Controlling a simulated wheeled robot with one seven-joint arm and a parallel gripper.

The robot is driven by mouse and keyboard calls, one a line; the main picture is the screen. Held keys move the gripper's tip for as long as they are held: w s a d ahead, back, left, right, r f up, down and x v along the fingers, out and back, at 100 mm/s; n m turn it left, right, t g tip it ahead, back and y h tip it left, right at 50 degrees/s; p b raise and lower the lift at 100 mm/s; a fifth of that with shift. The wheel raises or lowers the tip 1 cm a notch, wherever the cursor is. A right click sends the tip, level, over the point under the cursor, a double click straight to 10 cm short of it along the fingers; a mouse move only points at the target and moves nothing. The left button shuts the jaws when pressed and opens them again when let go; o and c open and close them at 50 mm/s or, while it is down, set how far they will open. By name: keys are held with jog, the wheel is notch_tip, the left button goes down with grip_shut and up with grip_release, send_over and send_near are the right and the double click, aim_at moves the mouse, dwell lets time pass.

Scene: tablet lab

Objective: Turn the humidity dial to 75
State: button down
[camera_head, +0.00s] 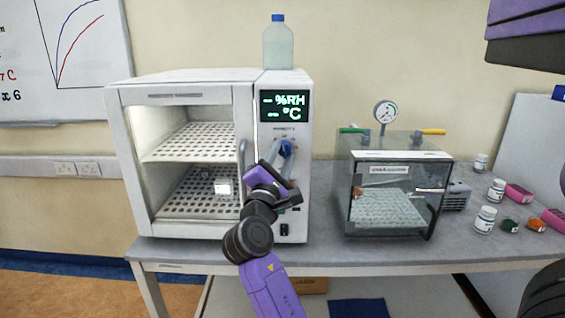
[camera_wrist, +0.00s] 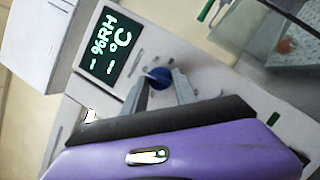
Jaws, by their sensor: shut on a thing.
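The humidity dial (camera_wrist: 158,77) is a blue knob with a white pointer mark, on the white front panel of the chamber (camera_head: 190,74). It also shows in the head view (camera_head: 285,148), partly covered by my gripper (camera_head: 284,157). In the wrist view my gripper (camera_wrist: 160,84) has its two grey fingers on either side of the dial, shut on it. The display (camera_head: 284,106) above the dial reads "-- %RH" and "-- °C", with no numbers. The scale around the dial is too small and too covered to read.
A clear bottle (camera_head: 278,46) stands on top of the chamber. A glass vacuum box (camera_head: 395,190) with a gauge (camera_head: 386,112) stands to the right on the grey bench (camera_head: 310,246). Several small bottles (camera_head: 486,219) and coloured items lie at the far right.

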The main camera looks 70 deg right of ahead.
jog(key=m, duration=0.2)
jog(key=m+g+y, duration=0.1)
jog(key=m, duration=0.2)
jog(key=m+g, duration=0.1)
jog(key=m, duration=0.1)
jog(key=shift+w+r+m+y, duration=0.15)
jog(key=shift+r+m+y, duration=0.15)
jog(key=shift+y, duration=0.1)
jog(key=shift+m+g+y, duration=0.5)
jog(key=shift+m+y, duration=0.2)
jog(key=shift+m, duration=1.3)
jog(key=c, duration=1)
grip_release()
jog(key=shift+a, duration=0.1)
jog(key=shift+a+r+b, duration=0.1)
jog(key=shift+a+b, duration=0.45)
jog(key=shift+a, duration=3.3)
